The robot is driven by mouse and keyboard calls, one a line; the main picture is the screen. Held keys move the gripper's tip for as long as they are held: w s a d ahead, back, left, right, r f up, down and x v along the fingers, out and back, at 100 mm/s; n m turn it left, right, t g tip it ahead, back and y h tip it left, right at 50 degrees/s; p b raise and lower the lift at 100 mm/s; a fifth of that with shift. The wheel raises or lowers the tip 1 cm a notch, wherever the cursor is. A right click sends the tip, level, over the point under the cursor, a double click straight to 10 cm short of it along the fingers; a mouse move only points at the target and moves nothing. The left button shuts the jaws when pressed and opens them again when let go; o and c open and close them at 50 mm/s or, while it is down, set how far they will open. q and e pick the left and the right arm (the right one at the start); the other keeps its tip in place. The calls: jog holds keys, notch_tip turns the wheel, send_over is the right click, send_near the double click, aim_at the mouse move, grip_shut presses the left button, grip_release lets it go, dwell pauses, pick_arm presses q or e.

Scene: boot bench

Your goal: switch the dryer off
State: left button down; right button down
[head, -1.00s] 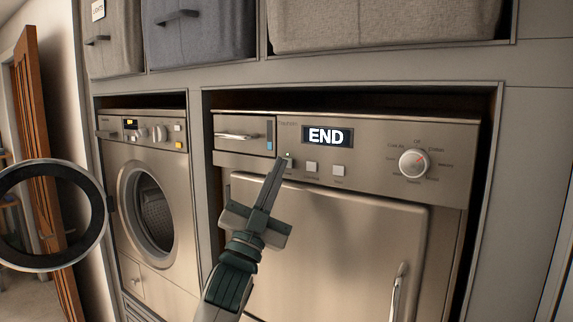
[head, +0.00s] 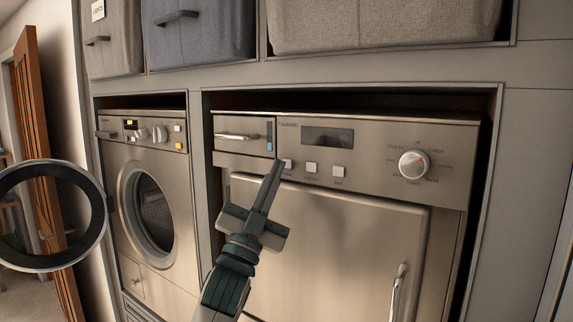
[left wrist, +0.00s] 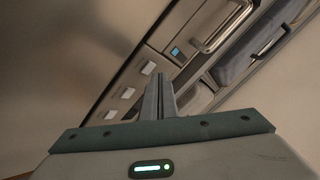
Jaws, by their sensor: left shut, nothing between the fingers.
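The dryer (head: 380,240) is the large metal appliance at the right in the head view. Its display (head: 327,137) is dark. Several white square buttons (head: 311,168) sit in a row below the display, and a round dial (head: 413,164) is at the right of the panel. My left gripper (head: 278,163) is shut and empty, its tips at or just in front of the leftmost button (head: 288,164), which it partly covers; I cannot tell if they touch. In the left wrist view the closed fingers (left wrist: 158,85) point at the panel, near the buttons (left wrist: 127,93). My right gripper is not in view.
A washing machine (head: 150,200) with a round door stands to the left. The dryer's drawer handle (head: 238,136) sits left of the display. Fabric bins (head: 200,35) fill the shelf above. A round dark ring (head: 100,225) is at the left, before a wooden door (head: 48,150).

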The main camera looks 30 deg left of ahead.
pick_arm(q)
jog(key=shift+s, duration=0.1)
dwell(0.3)
jog(key=s+p, duration=0.1)
jog(key=s, duration=0.5)
jog(key=shift+a, duration=0.25)
dwell(0.6)
